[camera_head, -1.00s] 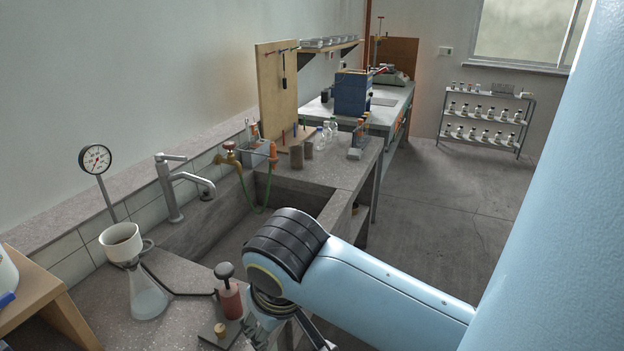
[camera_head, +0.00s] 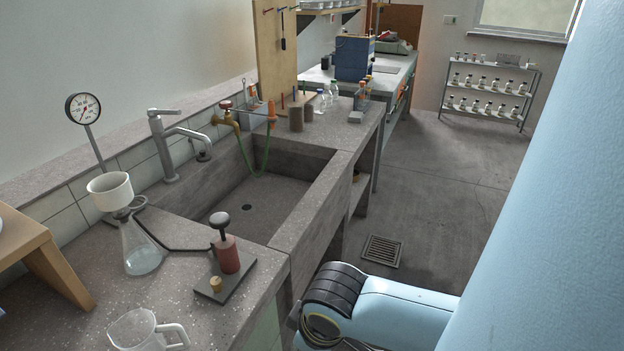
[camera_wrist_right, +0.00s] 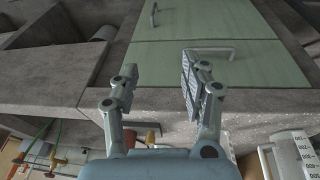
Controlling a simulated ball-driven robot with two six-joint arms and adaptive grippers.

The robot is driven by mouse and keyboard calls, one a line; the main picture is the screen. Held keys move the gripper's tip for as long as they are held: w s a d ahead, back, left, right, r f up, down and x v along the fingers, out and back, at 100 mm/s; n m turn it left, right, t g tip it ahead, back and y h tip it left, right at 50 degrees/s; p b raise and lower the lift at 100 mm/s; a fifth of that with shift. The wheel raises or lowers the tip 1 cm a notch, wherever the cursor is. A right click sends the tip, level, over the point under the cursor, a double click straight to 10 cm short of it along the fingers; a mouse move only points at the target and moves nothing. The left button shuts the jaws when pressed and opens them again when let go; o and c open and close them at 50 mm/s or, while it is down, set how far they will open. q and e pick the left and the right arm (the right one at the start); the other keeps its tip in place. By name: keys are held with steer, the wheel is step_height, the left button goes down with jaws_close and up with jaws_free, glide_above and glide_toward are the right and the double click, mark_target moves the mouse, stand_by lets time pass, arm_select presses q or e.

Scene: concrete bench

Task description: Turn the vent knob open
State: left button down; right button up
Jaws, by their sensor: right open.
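A small brass knob (camera_head: 216,284) sits on the flat dark base plate (camera_head: 240,282) of a hand pump on the near bench. My right gripper (camera_wrist_right: 160,68) is open and empty in the right wrist view, near the bench's front edge and the green cabinet front (camera_wrist_right: 200,55). The head view shows only my right arm's link, not its fingers. My left gripper is not in view.
A clear jug (camera_head: 146,331) stands in front of the pump; it also shows in the right wrist view (camera_wrist_right: 292,155). A flask (camera_head: 138,250) with a white funnel stands left, joined by a black hose. The sink (camera_head: 262,200) lies behind. A gauge (camera_head: 83,108) stands by the wall.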

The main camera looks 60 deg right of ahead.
steer(key=s+f+b, duration=0.3)
steer(key=f, duration=0.7)
steer(key=s+d+f+b, duration=0.1)
steer(key=s+f+b, duration=0.2)
steer(key=f, duration=0.8)
steer(key=shift+s+d+f+g, duration=0.15)
steer(key=shift+s+f+g, duration=0.05)
steer(key=shift+s+g, duration=0.2)
steer(key=shift+c, duration=0.3)
